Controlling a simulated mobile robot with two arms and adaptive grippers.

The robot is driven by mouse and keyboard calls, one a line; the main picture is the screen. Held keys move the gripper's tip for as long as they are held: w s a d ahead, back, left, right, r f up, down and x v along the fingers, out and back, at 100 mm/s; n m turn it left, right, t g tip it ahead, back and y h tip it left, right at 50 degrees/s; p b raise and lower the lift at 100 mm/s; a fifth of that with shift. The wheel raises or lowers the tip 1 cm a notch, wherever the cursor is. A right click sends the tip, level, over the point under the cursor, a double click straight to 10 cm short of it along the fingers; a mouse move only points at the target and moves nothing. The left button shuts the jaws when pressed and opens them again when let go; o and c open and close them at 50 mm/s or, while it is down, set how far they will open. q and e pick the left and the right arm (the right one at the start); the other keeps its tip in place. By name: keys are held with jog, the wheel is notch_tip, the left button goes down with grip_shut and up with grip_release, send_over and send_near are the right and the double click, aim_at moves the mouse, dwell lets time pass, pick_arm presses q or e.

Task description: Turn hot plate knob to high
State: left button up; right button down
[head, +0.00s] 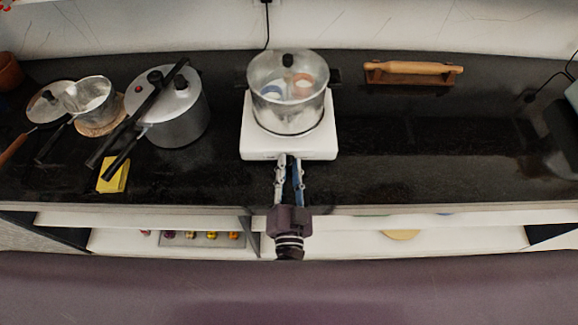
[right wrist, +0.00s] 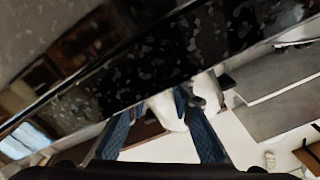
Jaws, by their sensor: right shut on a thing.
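The white hot plate (head: 262,147) stands on the black counter near its front edge, in the middle of the head view. A glass-lidded pot (head: 290,112) stands on top of it. My right gripper (head: 288,160) reaches in from the front and its fingertips meet the hot plate's front face. It is shut on the knob, which the fingers hide in the head view. In the right wrist view, the gripper (right wrist: 165,98) has its blue fingers on both sides of a pale part. The knob's setting cannot be read. My left gripper is not in view.
A pressure cooker (head: 183,128), a small pot (head: 88,97) and a yellow sponge (head: 113,175) are on the left of the counter. A rolling pin (head: 414,67) lies at the back right. The counter right of the hot plate is clear. Open shelves run below.

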jog(key=shift+m, duration=0.4)
jog(key=c, duration=2)
grip_release()
jog(key=shift+c, duration=0.2)
jog(key=shift+s, duration=0.1)
jog(key=s, duration=1.2)
